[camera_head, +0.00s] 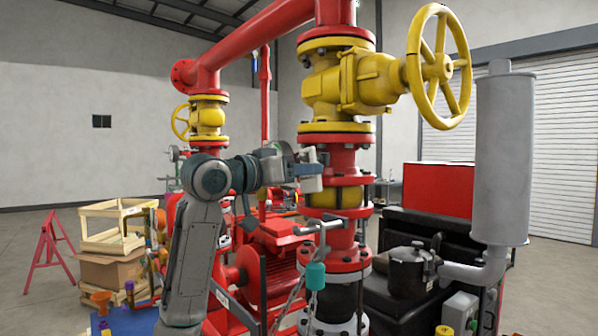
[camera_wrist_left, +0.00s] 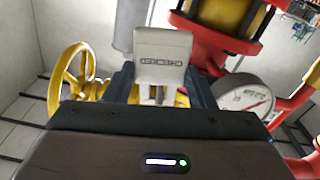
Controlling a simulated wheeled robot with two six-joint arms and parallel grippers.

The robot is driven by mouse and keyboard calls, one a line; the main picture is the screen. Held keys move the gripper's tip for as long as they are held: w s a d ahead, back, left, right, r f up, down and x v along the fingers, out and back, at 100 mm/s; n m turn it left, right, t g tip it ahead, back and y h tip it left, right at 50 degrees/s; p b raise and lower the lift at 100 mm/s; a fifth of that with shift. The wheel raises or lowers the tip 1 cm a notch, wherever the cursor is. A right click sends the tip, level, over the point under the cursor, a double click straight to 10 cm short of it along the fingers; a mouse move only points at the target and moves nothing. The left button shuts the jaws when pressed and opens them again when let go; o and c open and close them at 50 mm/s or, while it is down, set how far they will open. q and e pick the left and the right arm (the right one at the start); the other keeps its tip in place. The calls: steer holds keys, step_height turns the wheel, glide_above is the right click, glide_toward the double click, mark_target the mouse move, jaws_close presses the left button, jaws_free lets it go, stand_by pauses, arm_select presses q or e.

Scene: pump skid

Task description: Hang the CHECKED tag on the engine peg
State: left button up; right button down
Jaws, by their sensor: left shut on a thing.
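The CHECKED tag (camera_wrist_left: 163,62) is a pale tag with dark lettering that reads reversed in the left wrist view. It stands between the dark fingers of my left gripper (camera_wrist_left: 162,88), which is shut on its lower end. In the head view my left gripper (camera_head: 297,168) holds the tag (camera_head: 311,178) in the air, in front of the red and yellow vertical pipe. The black engine (camera_head: 400,300) is at the lower right, right of the gripper and apart from it. I cannot pick out the engine peg for sure. My right gripper is not in view.
A yellow handwheel (camera_head: 424,66) juts out above right. A grey exhaust cylinder (camera_head: 504,155) rises beside the engine. A grey bar (camera_head: 318,228) with a teal piece (camera_head: 315,276) and chain stands below the gripper. A pressure gauge (camera_wrist_left: 243,95) is close in the wrist view.

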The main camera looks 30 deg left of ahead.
arm_select(q)
steer(key=shift+f, duration=0.1)
steer(key=shift+w+f, duration=0.1)
steer(key=shift+f, duration=0.15)
stand_by(0.6)
steer(key=o, duration=1)
